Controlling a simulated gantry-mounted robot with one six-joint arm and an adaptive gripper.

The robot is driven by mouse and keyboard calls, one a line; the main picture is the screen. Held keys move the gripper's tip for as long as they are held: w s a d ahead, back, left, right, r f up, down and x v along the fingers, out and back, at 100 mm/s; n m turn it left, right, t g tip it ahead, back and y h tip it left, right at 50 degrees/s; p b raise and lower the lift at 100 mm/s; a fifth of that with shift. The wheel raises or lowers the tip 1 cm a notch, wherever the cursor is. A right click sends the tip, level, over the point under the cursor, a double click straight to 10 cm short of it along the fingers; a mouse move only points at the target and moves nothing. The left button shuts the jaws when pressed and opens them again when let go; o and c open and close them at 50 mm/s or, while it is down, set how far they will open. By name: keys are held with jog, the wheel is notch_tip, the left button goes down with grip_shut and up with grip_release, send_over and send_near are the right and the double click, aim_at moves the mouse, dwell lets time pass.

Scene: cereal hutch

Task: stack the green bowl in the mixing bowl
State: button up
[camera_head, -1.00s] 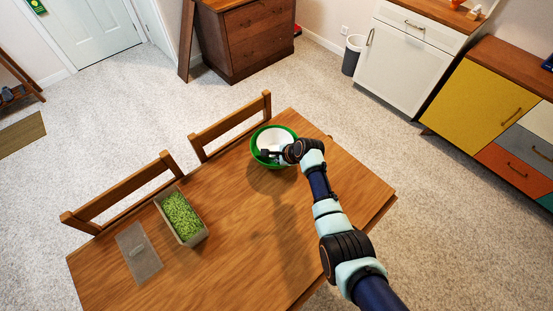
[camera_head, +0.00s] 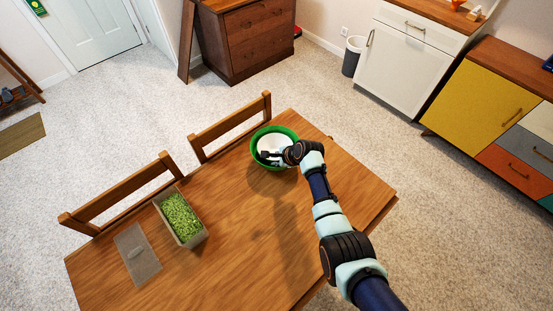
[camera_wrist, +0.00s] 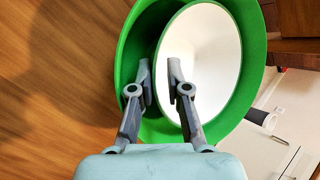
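A large green bowl (camera_head: 254,155), which fits the mixing bowl, stands at the table's far edge; its wall also shows in the wrist view (camera_wrist: 128,50). A smaller bowl with a white inside (camera_head: 273,143) sits within it. In the wrist view this inner bowl (camera_wrist: 210,60) lies toward the right side of the larger one. Its outer colour is hard to make out, and its underside is hidden. My gripper (camera_wrist: 160,82) is over the bowls, its fingertips apart on either side of the inner bowl's near rim. A gap shows between the fingertips.
The wooden table (camera_head: 235,235) also bears a tray of green bits (camera_head: 182,218) and a flat translucent lid (camera_head: 137,254) at left. Two chairs (camera_head: 232,125) stand along its far left side. The table's middle is clear.

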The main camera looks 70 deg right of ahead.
jog(key=shift+r+p, duration=0.35)
jog(key=shift+r, duration=0.05)
jog(key=p+v, duration=0.5)
jog(key=v, duration=0.7)
jog(key=shift+r, duration=0.2)
